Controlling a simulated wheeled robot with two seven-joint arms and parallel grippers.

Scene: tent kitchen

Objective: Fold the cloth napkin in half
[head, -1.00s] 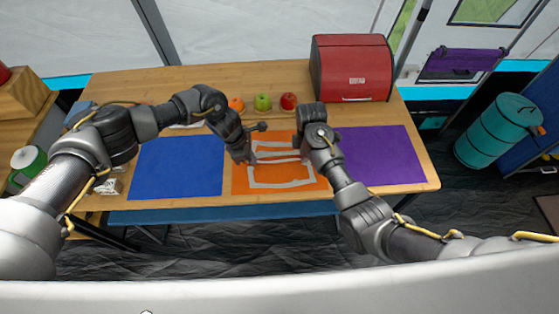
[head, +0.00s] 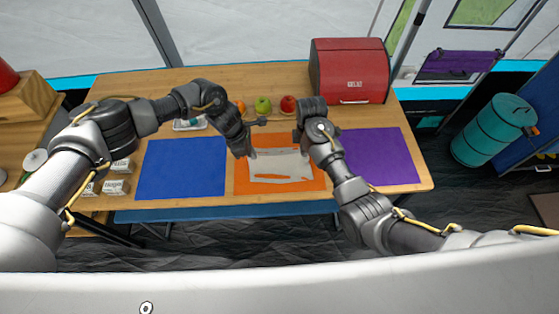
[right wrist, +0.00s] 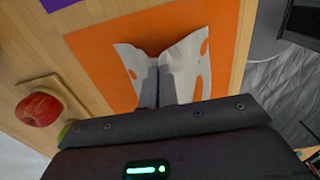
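The cloth napkin (head: 282,166) is pale grey-white with orange showing through in places. It lies on the orange mat (head: 241,185) in the head view, and its surface is uneven. In the right wrist view the napkin (right wrist: 185,67) rises in puckers around my right gripper (right wrist: 158,88). The right fingers are close together and pinch its edge. My left gripper (head: 246,153) is at the napkin's far left corner. Its fingertips are too small and dark to tell whether they hold cloth.
A blue mat (head: 182,168) lies left of the orange one and a purple mat (head: 380,157) right. Apples, a red apple (head: 288,104) among them, an orange fruit and a red bread box (head: 349,70) stand behind. Small labelled boxes (head: 116,187) are at the left.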

